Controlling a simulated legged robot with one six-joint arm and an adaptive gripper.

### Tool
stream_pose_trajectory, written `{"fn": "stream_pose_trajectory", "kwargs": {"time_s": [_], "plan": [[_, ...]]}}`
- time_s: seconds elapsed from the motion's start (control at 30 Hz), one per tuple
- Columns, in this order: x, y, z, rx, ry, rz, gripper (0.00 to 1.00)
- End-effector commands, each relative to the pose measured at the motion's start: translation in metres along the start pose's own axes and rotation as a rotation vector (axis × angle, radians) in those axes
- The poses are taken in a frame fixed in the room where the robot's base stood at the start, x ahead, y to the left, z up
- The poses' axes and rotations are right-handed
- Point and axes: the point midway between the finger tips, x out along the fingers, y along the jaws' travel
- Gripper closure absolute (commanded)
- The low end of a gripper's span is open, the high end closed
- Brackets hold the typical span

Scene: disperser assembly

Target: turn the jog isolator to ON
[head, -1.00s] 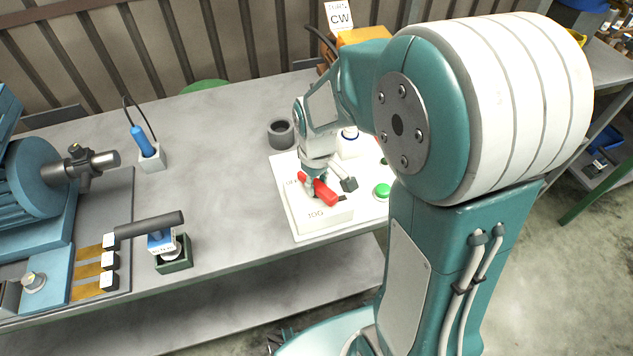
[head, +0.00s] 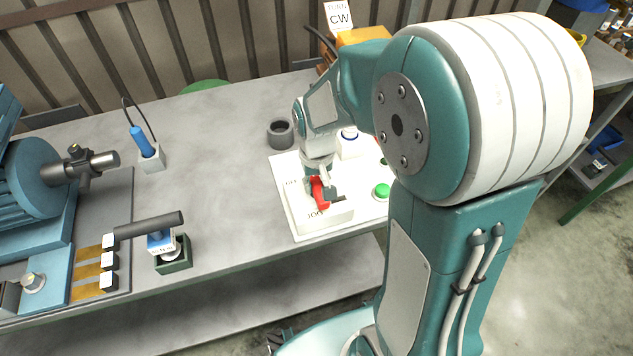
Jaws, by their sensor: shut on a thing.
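The jog isolator is a white box (head: 328,213) marked JOG on a white panel at the table's front edge. Its red handle (head: 319,196) shows on top, pointing roughly toward the JOG label. A partly covered label (head: 291,183) is at the box's left; I cannot read it fully. My gripper (head: 325,192) points down over the box and is shut on the red handle. The fingers hide part of the handle.
A green button (head: 382,190) sits right of the box on the panel. A dark ring (head: 280,134) stands behind it. A blue-handled tool in a holder (head: 152,158) and a motor (head: 35,190) are at left.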

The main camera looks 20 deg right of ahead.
Motion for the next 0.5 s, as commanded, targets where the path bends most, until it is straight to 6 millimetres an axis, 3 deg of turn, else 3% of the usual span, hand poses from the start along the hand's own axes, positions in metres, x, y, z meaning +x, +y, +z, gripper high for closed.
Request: {"fn": "stream_pose_trajectory", "kwargs": {"time_s": [0.23, 0.27, 0.33, 0.5], "plan": [[0.0009, -0.0004, 0.0009, 0.003, -0.003, -0.001, 1.00], [0.0009, -0.0004, 0.0009, 0.003, -0.004, -0.001, 0.58], [0.0008, -0.0004, 0.0009, 0.003, -0.003, -0.001, 0.29], [0.0005, -0.0002, 0.0006, 0.001, -0.002, -0.001, 0.29]]}}
